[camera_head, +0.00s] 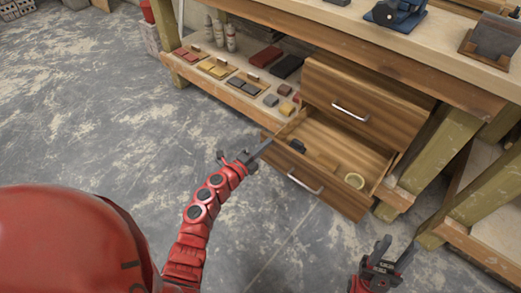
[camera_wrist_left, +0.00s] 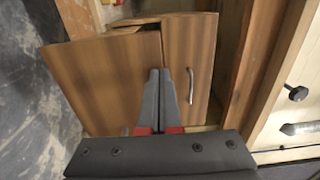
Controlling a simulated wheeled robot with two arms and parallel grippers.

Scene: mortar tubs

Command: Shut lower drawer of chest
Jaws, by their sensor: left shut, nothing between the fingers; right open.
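The wooden chest under the workbench has an upper drawer (camera_head: 366,100) and a lower drawer (camera_head: 330,193), each with a silver handle. The lower drawer is pulled out. It holds a small black item (camera_head: 297,146), a flat tan piece (camera_head: 326,161) and a yellow-green roll (camera_head: 354,181). My left gripper (camera_head: 258,153) is shut and empty, beside the lower drawer's left front corner; contact is unclear. In the left wrist view its fingers (camera_wrist_left: 160,74) point at wood-grained panels, one bearing a handle (camera_wrist_left: 190,86). My right gripper (camera_head: 391,249) is open and empty, right of the drawer.
A low shelf (camera_head: 245,101) with bottles and coloured blocks lies left of the chest. A wooden bench leg (camera_head: 440,148) stands close to the chest's right. The bench top (camera_head: 345,32) overhangs the chest. The scuffed grey floor (camera_head: 95,115) is clear at left.

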